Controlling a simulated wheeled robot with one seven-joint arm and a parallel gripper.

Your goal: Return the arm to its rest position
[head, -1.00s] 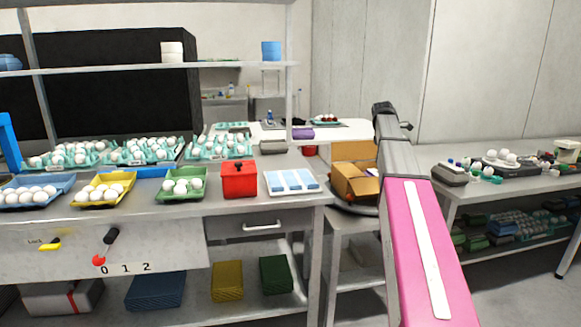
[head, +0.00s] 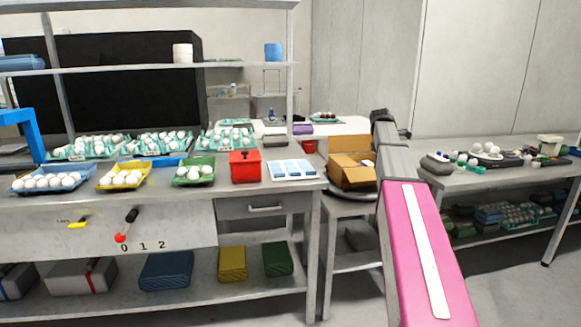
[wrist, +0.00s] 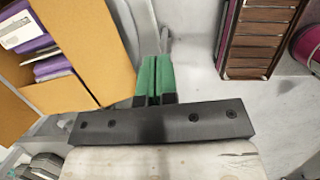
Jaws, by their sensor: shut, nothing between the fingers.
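My gripper (wrist: 154,80) shows in the wrist view with its two green fingers close together and nothing between them. It hangs in free space, with the orange-brown cardboard box (wrist: 80,30) to its left. My pink and grey arm reaches up through the right half of the head view. My gripper itself cannot be made out in the head view.
The steel workbench (head: 265,208) on the left carries blue, yellow and green egg trays and a red box (head: 245,166). An open cardboard box (head: 345,178) stands just left of my arm. A right-hand table (head: 480,180) holds more trays. Floor shows between the tables.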

